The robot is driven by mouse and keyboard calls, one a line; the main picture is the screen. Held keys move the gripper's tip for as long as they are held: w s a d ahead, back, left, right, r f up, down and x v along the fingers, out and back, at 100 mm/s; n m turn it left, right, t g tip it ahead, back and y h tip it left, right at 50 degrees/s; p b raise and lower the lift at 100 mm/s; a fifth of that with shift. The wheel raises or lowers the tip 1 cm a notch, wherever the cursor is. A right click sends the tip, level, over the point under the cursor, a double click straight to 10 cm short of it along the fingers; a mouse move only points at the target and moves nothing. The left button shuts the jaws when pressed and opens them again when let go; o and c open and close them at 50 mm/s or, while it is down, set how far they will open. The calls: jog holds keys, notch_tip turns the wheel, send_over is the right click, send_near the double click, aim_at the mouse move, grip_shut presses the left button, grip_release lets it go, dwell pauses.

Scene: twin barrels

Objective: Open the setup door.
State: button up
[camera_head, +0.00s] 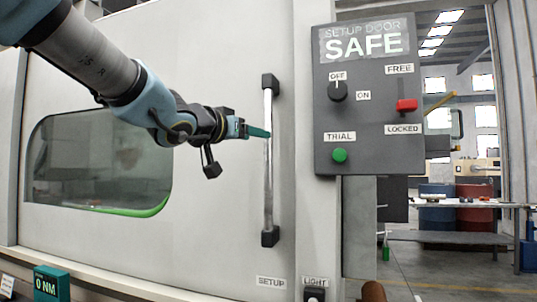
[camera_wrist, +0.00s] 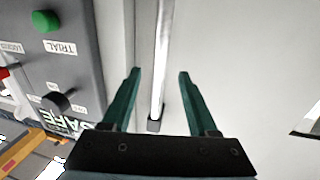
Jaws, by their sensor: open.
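The setup door (camera_head: 215,220) is a large light-grey panel with a dark window, and it looks closed. Its vertical silver handle (camera_head: 268,190) has black end mounts and stands near the door's right edge. My gripper (camera_head: 262,132) is at the handle's upper-middle part, coming from the left. In the wrist view, which is turned upside down, my green fingers (camera_wrist: 160,73) are open, with the handle (camera_wrist: 162,50) showing between them. I cannot tell whether they touch it. A "SETUP" label (camera_head: 271,282) sits below the handle.
A grey control panel (camera_head: 365,155) right of the handle reads "SETUP DOOR SAFE". Its knob (camera_head: 337,91) points to OFF. A red lever (camera_head: 406,105) sits between FREE and LOCKED, and a green TRIAL button (camera_head: 339,155) is below. A workbench (camera_head: 450,238) stands at the right.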

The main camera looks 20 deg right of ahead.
jog(key=b+x, duration=0.1)
jog(key=x, duration=0.7)
jog(key=shift+c, duration=0.3)
grip_shut()
jog(key=shift+w, duration=0.1)
dwell(0.9)
